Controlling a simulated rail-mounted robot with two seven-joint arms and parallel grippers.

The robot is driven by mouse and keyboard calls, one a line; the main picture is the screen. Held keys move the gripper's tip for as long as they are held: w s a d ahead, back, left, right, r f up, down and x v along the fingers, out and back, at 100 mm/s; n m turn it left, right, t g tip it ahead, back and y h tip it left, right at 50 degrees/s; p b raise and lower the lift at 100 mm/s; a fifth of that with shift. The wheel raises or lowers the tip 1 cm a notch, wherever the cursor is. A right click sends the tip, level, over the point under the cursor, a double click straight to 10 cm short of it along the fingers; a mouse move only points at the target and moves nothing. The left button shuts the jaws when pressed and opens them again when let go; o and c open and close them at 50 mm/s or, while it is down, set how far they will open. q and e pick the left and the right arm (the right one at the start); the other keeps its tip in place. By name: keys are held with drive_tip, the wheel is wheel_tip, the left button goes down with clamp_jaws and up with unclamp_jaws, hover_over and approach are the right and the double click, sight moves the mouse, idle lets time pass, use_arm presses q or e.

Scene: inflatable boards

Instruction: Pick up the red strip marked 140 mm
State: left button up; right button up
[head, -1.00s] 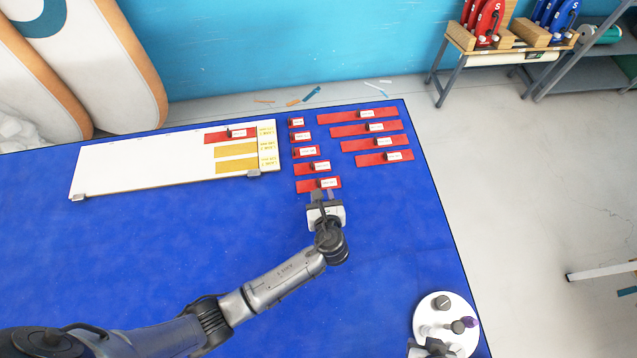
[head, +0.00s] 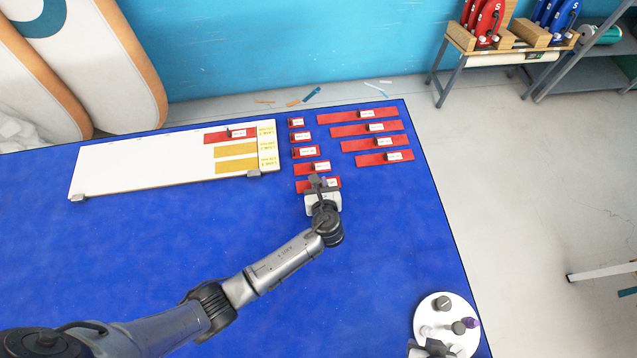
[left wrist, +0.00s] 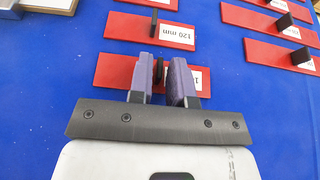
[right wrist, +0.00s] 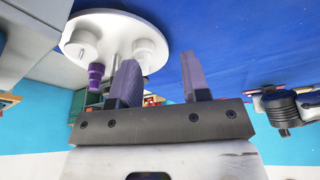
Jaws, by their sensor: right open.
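The red strip under my left gripper (head: 320,182) is the nearest in the short-strip column (head: 300,187). In the left wrist view this strip (left wrist: 112,73) lies flat, its white label partly covered by a finger, so its number is not readable. My left gripper's purple fingers (left wrist: 163,75) are open on either side of the strip's black upright tab (left wrist: 159,70), with a gap visible. The strip behind it is marked 120 mm (left wrist: 126,28). My right gripper (right wrist: 156,75) is open and empty near a white round stand (right wrist: 130,25).
More red strips (head: 370,129) lie to the right on the blue mat (head: 200,240). A white board (head: 145,165) at left carries a red strip (head: 215,136) and yellow areas. The white round stand (head: 428,308) with several knobs is at lower right. The mat's front middle is clear.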

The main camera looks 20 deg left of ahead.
use_arm(q)
clamp_jaws()
